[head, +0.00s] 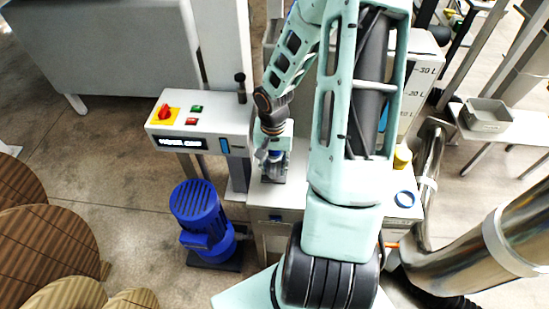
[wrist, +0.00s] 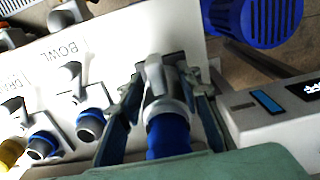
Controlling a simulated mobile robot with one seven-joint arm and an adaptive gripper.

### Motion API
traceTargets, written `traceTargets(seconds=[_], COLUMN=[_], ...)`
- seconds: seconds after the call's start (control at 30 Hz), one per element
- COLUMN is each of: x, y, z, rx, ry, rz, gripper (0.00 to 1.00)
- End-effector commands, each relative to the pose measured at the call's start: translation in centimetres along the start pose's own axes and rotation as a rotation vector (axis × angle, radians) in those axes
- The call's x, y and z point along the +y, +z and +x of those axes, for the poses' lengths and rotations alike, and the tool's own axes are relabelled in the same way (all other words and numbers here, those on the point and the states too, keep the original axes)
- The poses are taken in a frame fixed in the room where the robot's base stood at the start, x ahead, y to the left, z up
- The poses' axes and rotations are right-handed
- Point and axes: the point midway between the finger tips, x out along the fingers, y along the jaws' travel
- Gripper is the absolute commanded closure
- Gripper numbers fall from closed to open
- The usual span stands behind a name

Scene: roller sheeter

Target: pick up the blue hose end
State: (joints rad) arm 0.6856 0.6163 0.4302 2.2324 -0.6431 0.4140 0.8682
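The blue hose end (wrist: 168,136) is a blue sleeve with a grey metal coupling (wrist: 165,85) at its far end, in the middle of the wrist view. My gripper (wrist: 166,92) has one finger on each side of it, close to the grey coupling. Whether the fingers press on it or stand slightly apart I cannot tell. In the head view my gripper (head: 272,150) points down over the white bench, left of my forearm, with a bit of blue (head: 275,156) below it. The rest of the hose is hidden.
Grey valves with blue rings (wrist: 90,124) stand on the white panel by the BOWL label. A control box (head: 197,122) and a blue motor (head: 201,222) stand left of the gripper.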

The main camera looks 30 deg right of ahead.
Motion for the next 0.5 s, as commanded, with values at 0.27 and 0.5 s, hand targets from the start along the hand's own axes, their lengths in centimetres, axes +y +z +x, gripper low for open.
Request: traceTargets(seconds=[0.27, 0.5], x=[-0.02, -0.07], y=[-0.17, -0.49], z=[-0.04, -0.14], rx=[0.004, 0.011], ry=[-0.001, -0.004], rz=[0.0, 0.001], gripper=[1.0, 1.0])
